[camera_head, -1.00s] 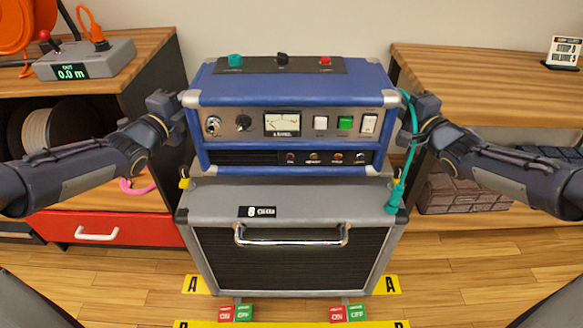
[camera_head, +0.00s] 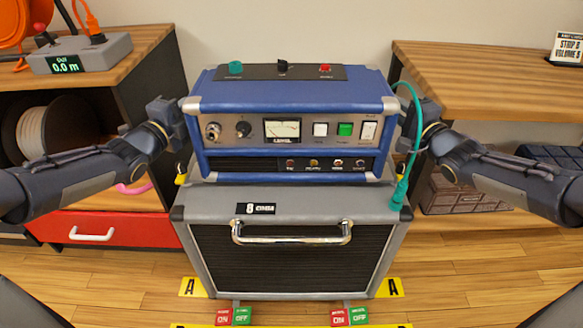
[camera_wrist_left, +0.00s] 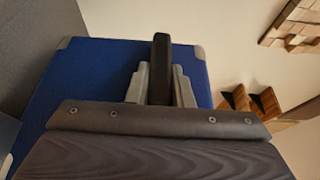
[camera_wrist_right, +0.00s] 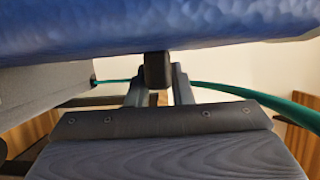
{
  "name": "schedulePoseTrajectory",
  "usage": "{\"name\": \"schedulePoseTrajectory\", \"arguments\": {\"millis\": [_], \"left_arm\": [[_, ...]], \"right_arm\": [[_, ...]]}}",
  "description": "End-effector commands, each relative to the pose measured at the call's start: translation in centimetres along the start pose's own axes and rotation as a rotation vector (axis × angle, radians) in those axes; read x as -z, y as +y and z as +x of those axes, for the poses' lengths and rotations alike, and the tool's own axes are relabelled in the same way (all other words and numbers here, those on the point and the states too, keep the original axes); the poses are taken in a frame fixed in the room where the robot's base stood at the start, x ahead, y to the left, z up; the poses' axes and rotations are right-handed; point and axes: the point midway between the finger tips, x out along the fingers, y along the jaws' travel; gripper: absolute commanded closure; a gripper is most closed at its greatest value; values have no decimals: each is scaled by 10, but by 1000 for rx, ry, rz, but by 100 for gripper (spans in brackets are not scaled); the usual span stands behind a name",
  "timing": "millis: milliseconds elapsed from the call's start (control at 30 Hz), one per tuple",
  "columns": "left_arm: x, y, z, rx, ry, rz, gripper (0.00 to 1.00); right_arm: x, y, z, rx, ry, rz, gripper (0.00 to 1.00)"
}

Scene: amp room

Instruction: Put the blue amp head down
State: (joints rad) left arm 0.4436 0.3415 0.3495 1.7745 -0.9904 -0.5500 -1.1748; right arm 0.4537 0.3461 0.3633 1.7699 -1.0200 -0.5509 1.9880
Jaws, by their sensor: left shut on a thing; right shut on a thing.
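The blue amp head (camera_head: 285,105) with silver corners is level above the grey speaker cabinet (camera_head: 300,203); whether its underside touches the cabinet top cannot be told. My left gripper (camera_head: 178,117) is at its left end. In the left wrist view, the left gripper (camera_wrist_left: 160,88) is shut on a black side handle (camera_wrist_left: 161,55) against the blue end panel. My right gripper (camera_head: 412,118) is at its right end. In the right wrist view, the right gripper (camera_wrist_right: 158,85) is shut on another black handle (camera_wrist_right: 158,68).
A teal cable (camera_head: 413,135) hangs by the amp's right end, its plug on the cabinet's right corner. Wooden shelf units stand left (camera_head: 140,45) and right (camera_head: 470,80). Yellow A markers (camera_head: 193,287) and red and green ON/OFF blocks (camera_head: 233,316) lie on the floor in front.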

Motion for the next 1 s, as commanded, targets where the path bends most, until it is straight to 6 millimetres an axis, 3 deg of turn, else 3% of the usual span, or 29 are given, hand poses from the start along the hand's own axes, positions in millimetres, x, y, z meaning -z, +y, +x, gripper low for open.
{"name": "schedulePoseTrajectory", "arguments": {"millis": [200,233,400,767,1000], "left_arm": [[0,9,0,13,0,3,100],[-1,14,0,1,-2,0,79],[-1,12,0,0,-1,0,58],[0,12,-6,0,-1,2,58],[-1,11,-50,0,-4,4,58]], "right_arm": [[0,9,0,12,1,-3,100],[1,15,0,-1,3,0,79],[1,12,0,-1,2,0,58],[0,12,0,0,0,0,58],[0,12,0,0,0,0,58]]}}
